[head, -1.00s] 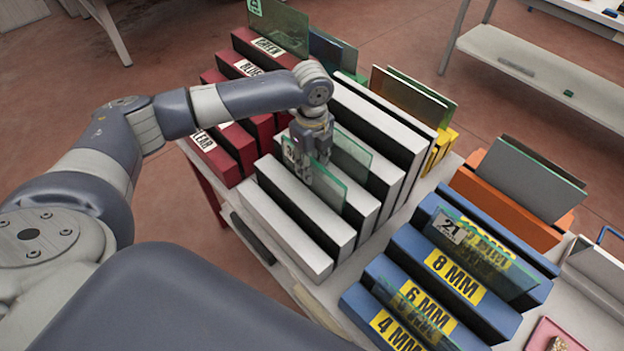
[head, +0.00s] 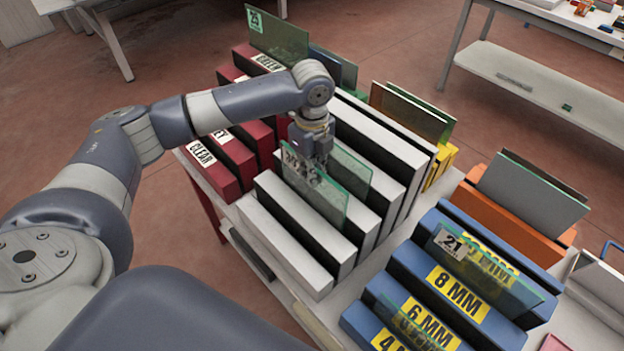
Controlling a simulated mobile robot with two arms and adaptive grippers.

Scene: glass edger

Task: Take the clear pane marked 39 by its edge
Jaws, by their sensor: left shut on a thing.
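A clear, greenish-edged pane (head: 328,204) stands upright in a slot of the white rack (head: 285,245). Its pale label sits at the upper left, partly covered by my gripper, so I cannot read the number fully. My left gripper (head: 313,172) comes down from above and is shut on this pane at its upper edge. A second clear pane (head: 353,172) stands just behind it in the same rack. My right gripper is not in view.
Dark red racks (head: 212,168) with labels, one reading CLEAR, stand to the left. Blue racks (head: 405,258) marked with MM sizes stand at the front right, holding a pane marked 21 (head: 500,277). An orange rack (head: 505,215) and yellow rack (head: 443,165) stand beyond.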

